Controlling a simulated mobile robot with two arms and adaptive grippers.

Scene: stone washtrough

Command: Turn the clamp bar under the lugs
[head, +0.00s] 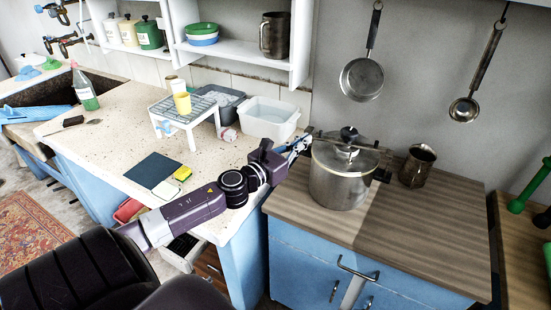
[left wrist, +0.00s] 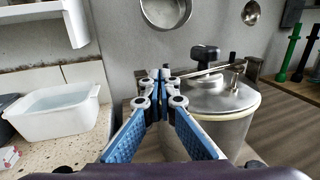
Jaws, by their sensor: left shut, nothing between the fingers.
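A steel pressure cooker (head: 340,186) stands on the wooden worktop, with a domed lid and a black knob (head: 349,133) on top. It also shows in the left wrist view (left wrist: 236,133). There the metal clamp bar (left wrist: 199,73) runs across the lid below the black knob (left wrist: 205,53). Its right end is near a dark side handle, and its near-left end is close to my fingertips. My left gripper (head: 299,143) is shut and empty at the left side of the cooker, and its blue fingers (left wrist: 163,85) meet near the rim. I cannot tell whether they touch the bar. My right gripper is not in view.
A white basin (head: 268,119) stands left of the gripper on the speckled counter, near a white rack (head: 185,115). A metal jug (head: 417,165) stands right of the cooker. A pan (head: 362,79) and a ladle (head: 464,109) hang above. The front worktop is clear.

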